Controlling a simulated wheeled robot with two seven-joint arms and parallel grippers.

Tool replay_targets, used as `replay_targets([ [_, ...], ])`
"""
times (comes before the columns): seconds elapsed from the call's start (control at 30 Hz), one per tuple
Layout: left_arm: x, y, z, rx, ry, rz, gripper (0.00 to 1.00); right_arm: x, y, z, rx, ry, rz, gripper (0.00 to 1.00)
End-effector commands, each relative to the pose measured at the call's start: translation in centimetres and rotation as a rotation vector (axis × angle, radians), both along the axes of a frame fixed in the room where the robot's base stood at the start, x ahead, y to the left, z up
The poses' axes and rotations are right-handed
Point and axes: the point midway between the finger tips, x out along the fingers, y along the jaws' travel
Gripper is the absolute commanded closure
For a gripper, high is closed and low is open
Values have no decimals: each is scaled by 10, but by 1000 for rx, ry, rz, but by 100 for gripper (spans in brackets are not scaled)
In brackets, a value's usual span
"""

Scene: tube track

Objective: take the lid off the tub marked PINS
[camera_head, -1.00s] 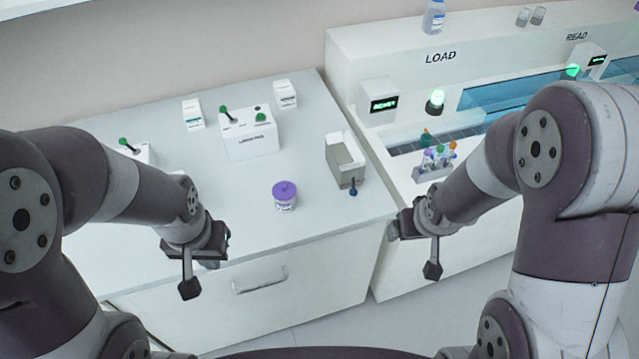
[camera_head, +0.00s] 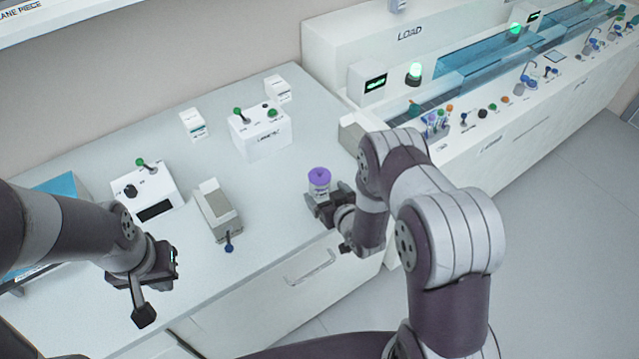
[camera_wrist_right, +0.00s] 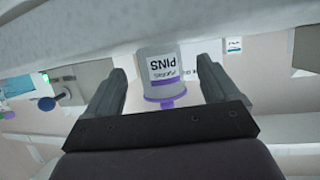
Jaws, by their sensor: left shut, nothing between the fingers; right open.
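The tub marked PINS (camera_head: 319,190) is a small white tub with a purple lid (camera_head: 319,175). It stands on the white counter near its front edge. In the right wrist view the tub (camera_wrist_right: 160,68) appears upside down with its PINS label readable, and the lid (camera_wrist_right: 163,97) is on it. My right gripper (camera_head: 324,201) is at the near side of the tub. It is open, with one finger on each side of the tub; contact cannot be told. My left gripper (camera_head: 168,262) is shut and empty, far left of the tub by the counter's front edge.
A grey-white box with a blue-knobbed lever (camera_head: 217,210) stands left of the tub. A switch box (camera_head: 262,138) and small white cartons (camera_head: 193,124) stand behind. An open-topped box (camera_head: 352,132) is partly hidden by my right arm. The LOAD station (camera_head: 375,85) lies right.

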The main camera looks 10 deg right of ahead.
Motion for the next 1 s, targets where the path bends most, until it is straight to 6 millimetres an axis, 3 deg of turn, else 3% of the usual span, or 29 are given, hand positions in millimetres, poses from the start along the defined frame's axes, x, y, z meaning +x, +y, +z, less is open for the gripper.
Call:
replay_targets([
  [0.13, 0, 0, 2, 0, 0, 0, 100, 21, 4, -8, 1, -1, 0, 12],
  [0.4, 0, 0, 2, 0, 0, 0, 100, 25, 5, -10, 0, 1, -1, 15],
  [0.57, 0, 0, 2, 0, 0, 0, 100, 25, 5, -10, 0, 1, -1, 67],
  [0.6, 0, 0, 2, 0, 0, 0, 100, 25, 5, -10, 0, 1, -1, 72],
  [0.87, 0, 0, 2, 0, 0, 0, 100, 25, 5, -9, 0, 1, -1, 73],
  [1.0, 0, 0, 2, 0, 0, 0, 100, 26, 5, 1, 0, -2, -1, 73],
])
